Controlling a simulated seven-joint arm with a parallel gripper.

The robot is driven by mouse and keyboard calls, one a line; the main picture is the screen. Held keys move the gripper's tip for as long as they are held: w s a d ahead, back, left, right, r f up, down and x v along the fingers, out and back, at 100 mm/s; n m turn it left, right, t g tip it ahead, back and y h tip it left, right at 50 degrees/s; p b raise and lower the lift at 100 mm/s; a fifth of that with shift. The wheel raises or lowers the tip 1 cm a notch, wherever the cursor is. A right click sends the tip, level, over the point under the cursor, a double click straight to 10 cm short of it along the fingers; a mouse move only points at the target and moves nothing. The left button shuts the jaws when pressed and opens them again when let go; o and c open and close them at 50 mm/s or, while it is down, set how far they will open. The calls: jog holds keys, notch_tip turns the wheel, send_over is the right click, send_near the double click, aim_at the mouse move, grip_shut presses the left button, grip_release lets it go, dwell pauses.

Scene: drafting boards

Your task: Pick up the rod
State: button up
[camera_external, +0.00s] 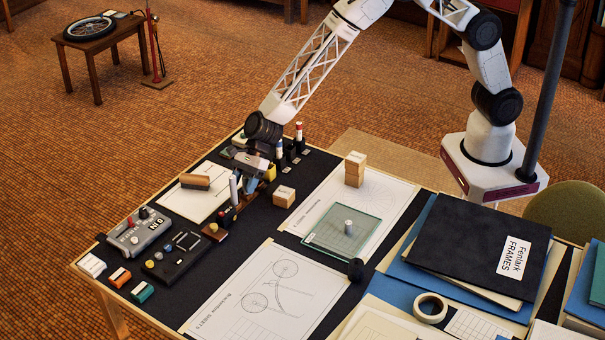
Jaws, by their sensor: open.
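A pale upright rod (234,188) stands at the left side of my gripper, near the middle of the dark table mat. A short grey cylinder (348,228) stands on a glass plate (325,239) to the right. My gripper (247,186) is open and low over the mat, pointing down. It is close beside the pale rod and partly hides the things behind it. I cannot tell from this view whether the rod is between the fingers or touching one.
Two upright marker-like cylinders (299,131) stand behind my gripper. A wooden block (284,196) and a block stack (355,169) are to the right. A grey device (138,232) and a black tray (172,258) are front left. Paper sheets (270,300) lie flat in front.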

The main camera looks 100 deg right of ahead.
grip_shut()
jog(key=shift+r, duration=0.15)
jog(key=shift+s+r, duration=0.1)
jog(key=shift+r, duration=1.65)
jog(key=s+d+r, duration=0.1)
jog(key=s+d, duration=0.1)
jog(key=s, duration=1.3)
jog(key=shift+s+d+r, duration=0.15)
jog(key=shift+s, duration=0.15)
